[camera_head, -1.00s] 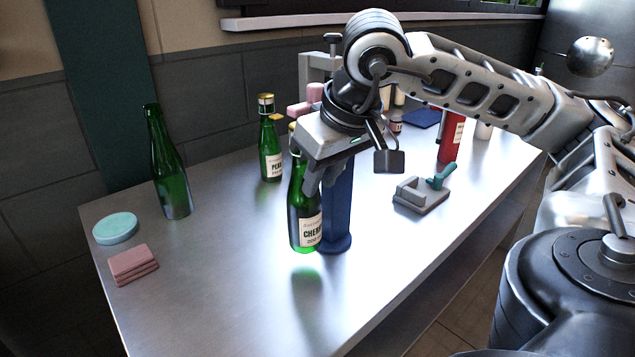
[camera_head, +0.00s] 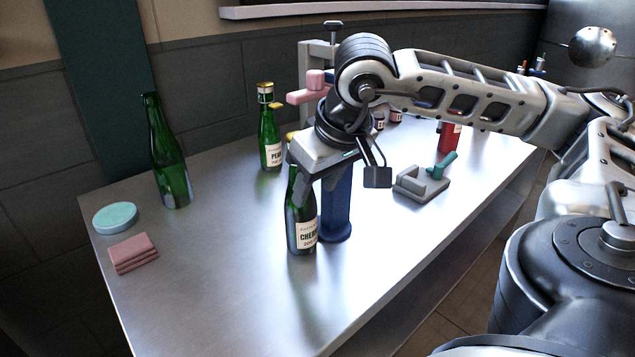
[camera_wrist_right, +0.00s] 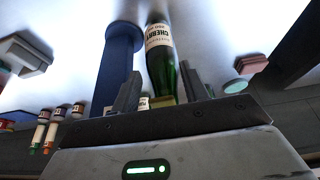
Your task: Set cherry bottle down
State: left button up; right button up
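The green cherry bottle (camera_head: 303,232), with its white label, stands upright on the metal table (camera_head: 215,290), close to the left of a dark blue post (camera_head: 337,205). My right gripper (camera_head: 306,190) is over the bottle's upper part and hides some of its neck. In the right wrist view the cherry bottle (camera_wrist_right: 161,60) lies between the two fingers of my right gripper (camera_wrist_right: 160,88). A gap shows between the left finger and the neck; the bottle is nearer the right finger. The fingers look open. My left gripper is not in view.
A peach bottle (camera_head: 270,140) stands behind, and a plain green bottle (camera_head: 170,160) at the left. A teal disc (camera_head: 115,217) and folded pink cloths (camera_head: 134,253) lie at the left edge. A grey and teal tool (camera_head: 424,182) lies right of the post. The front table is clear.

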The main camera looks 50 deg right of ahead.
jog(key=shift+s+r+p, duration=0.1)
jog(key=shift+r+p, duration=0.25)
jog(key=shift+r, duration=0.25)
jog(key=p+v, duration=0.1)
jog(key=v, duration=1)
jog(key=shift+s, duration=0.15)
